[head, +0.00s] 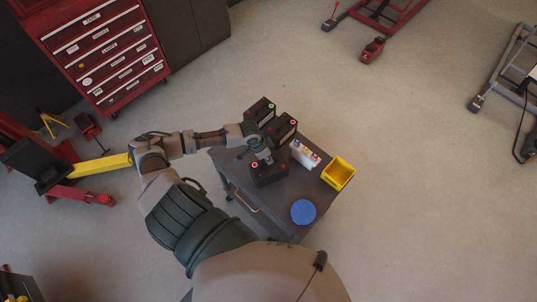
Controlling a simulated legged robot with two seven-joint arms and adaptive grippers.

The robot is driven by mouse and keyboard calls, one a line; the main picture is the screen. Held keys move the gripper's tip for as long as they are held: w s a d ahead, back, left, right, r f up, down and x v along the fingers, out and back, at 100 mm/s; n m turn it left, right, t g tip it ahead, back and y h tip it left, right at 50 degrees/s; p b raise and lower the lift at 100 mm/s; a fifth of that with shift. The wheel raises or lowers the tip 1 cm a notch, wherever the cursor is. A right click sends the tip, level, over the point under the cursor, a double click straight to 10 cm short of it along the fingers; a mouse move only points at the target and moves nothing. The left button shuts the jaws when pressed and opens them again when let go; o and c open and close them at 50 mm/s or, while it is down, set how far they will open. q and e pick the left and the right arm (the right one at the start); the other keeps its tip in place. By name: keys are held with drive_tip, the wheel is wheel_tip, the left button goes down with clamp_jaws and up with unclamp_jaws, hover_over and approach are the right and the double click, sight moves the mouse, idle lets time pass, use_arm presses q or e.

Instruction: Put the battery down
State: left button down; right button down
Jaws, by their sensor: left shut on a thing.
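A dark battery (270,176) with a red terminal is at the left-middle of the small grey cart (273,217). My left gripper (264,160) is over its top and shut on it. I cannot tell whether its underside touches the cart top or is slightly above it. Two more dark batteries, one at the back corner (261,108) and one just in front of it (282,128), stand on the cart beyond my gripper. My right gripper is out of view.
A white bottle-like item (304,153), a yellow bin (338,173) and a blue disc (303,212) occupy the cart's right side. The cart's front-left top looks clear. A red tool chest (105,55) stands back left; red lift parts (373,50) lie on the floor.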

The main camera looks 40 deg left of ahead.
use_arm(q)
drive_tip(key=shift+f, duration=1.75)
drive_tip(key=c, duration=1.2)
unclamp_jaws()
drive_tip(key=shift+s+d, duration=0.1)
drive_tip(key=v, duration=1.2)
drive_tip(key=shift+b, duration=0.3)
